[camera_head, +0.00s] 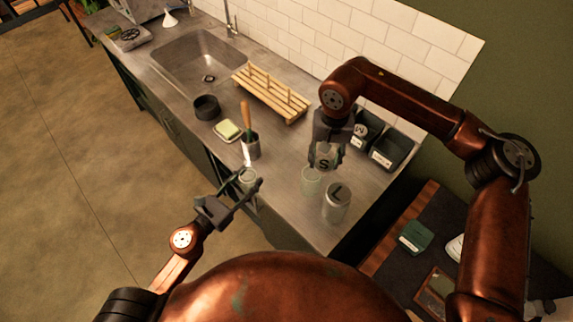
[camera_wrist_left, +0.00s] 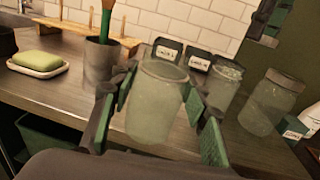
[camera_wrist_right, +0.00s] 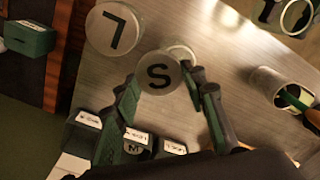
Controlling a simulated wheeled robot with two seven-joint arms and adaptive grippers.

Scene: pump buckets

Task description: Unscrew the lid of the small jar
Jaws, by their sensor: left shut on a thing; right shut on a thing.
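The S lid (camera_head: 323,159) is pinched between the fingertips of my right gripper (camera_head: 325,158); it faces the right wrist camera (camera_wrist_right: 160,73). An open clear jar (camera_head: 311,182) stands on the counter just below the lid, apart from it; in the right wrist view the lid partly hides its rim (camera_wrist_right: 184,51). My left gripper (camera_head: 246,186) is shut on another clear jar (camera_head: 247,176) near the counter's front edge. That jar is upright and lidless in the left wrist view (camera_wrist_left: 155,105). I cannot tell whether it touches the counter.
A larger jar with an L lid (camera_head: 336,203) stands in front of the open jar. Black labelled bins (camera_head: 390,148) sit by the wall, one with an M lid (camera_wrist_right: 135,148). A utensil cup (camera_head: 251,148), soap dish (camera_head: 228,130) and wooden rack (camera_head: 270,93) stand left.

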